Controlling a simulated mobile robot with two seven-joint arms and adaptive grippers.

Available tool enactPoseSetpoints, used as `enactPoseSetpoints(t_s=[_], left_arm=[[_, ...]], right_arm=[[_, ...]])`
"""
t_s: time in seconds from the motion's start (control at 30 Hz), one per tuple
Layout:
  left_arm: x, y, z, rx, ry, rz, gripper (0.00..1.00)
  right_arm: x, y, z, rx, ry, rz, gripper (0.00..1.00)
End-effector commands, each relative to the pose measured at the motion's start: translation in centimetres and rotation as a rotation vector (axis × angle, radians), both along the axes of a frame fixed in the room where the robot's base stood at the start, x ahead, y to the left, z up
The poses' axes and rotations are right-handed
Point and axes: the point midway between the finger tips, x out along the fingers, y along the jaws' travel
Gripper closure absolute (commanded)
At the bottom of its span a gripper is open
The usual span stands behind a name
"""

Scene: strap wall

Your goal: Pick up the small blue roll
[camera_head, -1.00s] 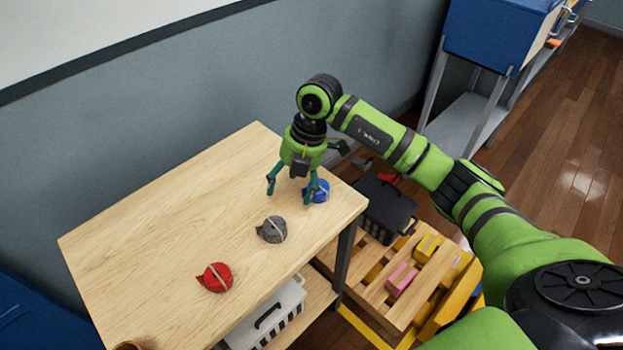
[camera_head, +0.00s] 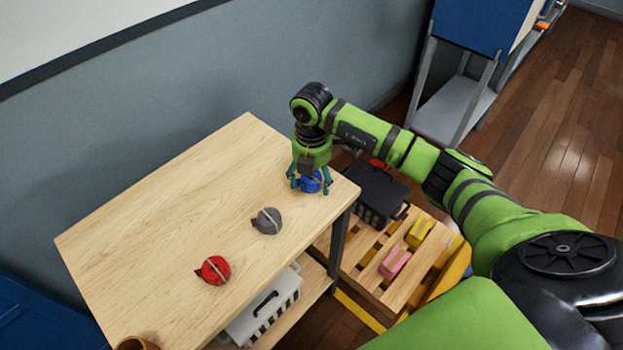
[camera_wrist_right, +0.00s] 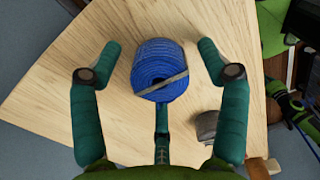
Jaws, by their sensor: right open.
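The small blue roll (camera_head: 310,183) lies on the wooden table (camera_head: 180,200) near its right corner. In the right wrist view the blue roll (camera_wrist_right: 158,68) shows as a coiled strap with a pale band across it. My right gripper (camera_head: 310,188) points down over the roll with its fingers spread around it. In the right wrist view the open fingers of my right gripper (camera_wrist_right: 160,75) stand to the left and right of the roll, with a gap on both sides, and a third finger is below it. My left gripper is not in view.
A grey roll (camera_head: 266,221) and a red roll (camera_head: 213,270) lie on the table nearer the front. A brown round thing (camera_head: 138,343) is at the bottom edge. A black crate (camera_head: 380,193) and pallet (camera_head: 400,285) stand right of the table. A grey wall runs behind.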

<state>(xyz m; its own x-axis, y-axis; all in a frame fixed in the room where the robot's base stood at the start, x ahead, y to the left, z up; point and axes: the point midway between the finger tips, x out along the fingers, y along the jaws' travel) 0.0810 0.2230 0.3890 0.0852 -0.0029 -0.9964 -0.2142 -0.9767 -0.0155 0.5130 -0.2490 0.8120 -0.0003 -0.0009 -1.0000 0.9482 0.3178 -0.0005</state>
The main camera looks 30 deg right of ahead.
Motion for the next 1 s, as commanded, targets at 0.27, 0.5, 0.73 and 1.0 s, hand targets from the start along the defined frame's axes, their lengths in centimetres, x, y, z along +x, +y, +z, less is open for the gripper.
enactPoseSetpoints(t_s=[0.27, 0.5, 0.73, 1.0], left_arm=[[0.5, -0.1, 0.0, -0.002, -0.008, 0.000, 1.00], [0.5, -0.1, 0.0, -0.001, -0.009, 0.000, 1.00], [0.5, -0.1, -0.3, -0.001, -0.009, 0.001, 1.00], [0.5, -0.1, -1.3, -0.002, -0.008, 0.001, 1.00]], right_arm=[[0.0, 0.0, 0.0, 0.001, 0.000, 0.001, 0.80], [0.0, 0.0, 0.0, 0.001, 0.000, 0.001, 0.81], [0.1, 0.0, 1.2, 0.000, -0.003, 0.002, 0.81], [-1.2, -1.5, 5.0, -0.003, -0.003, -0.001, 0.81]])
